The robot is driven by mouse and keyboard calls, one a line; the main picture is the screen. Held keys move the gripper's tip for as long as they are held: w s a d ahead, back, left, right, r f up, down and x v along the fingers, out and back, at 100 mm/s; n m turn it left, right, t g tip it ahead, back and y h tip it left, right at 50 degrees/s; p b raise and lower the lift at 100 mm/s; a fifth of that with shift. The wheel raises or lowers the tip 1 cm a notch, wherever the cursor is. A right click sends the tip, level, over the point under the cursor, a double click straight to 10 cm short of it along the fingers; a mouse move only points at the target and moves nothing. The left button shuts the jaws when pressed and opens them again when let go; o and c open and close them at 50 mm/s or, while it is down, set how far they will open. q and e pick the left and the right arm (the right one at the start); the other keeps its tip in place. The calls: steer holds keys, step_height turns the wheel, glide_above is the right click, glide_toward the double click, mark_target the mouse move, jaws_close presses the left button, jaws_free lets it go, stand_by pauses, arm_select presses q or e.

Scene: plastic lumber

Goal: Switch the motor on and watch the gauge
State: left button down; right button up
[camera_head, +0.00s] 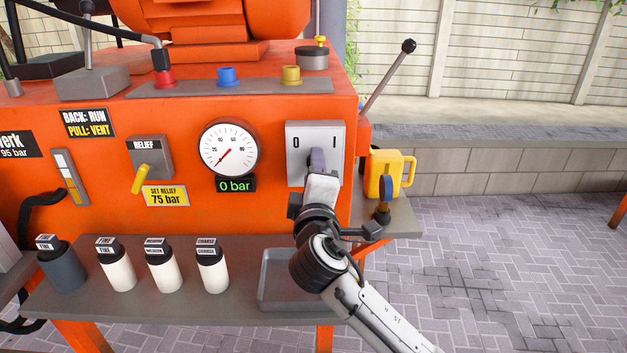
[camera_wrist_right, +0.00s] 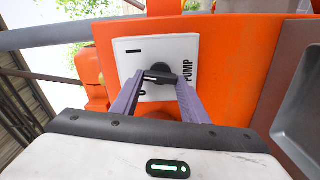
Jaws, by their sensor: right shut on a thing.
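The motor switch is a grey plate (camera_head: 303,140) marked 0 and 1 on the orange machine front. In the right wrist view the plate (camera_wrist_right: 180,48) reads PUMP, with a dark round knob (camera_wrist_right: 158,72) at its middle. My right gripper (camera_head: 318,160) is shut on the knob, its purple fingers (camera_wrist_right: 159,82) on either side of it; in the head view the gripper hides the knob. The round white gauge (camera_head: 230,149) left of the switch has its red needle at the low, lower-left end. The display (camera_head: 236,185) below reads 0 bar. My left gripper is out of view.
A relief lever (camera_head: 141,180) with a yellow handle is left of the gauge, beside a "SET RELIEF 75 bar" label (camera_head: 166,196). Several bottles and a grey tray (camera_head: 272,283) are on the shelf below. A yellow jug (camera_head: 384,175) stands right of the switch.

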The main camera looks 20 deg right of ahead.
steer(key=m+b, duration=0.2)
steer(key=m, duration=0.2)
steer(key=shift+m, duration=0.3)
stand_by(0.3)
steer(key=o, duration=1.1)
steer(key=shift+c, duration=0.2)
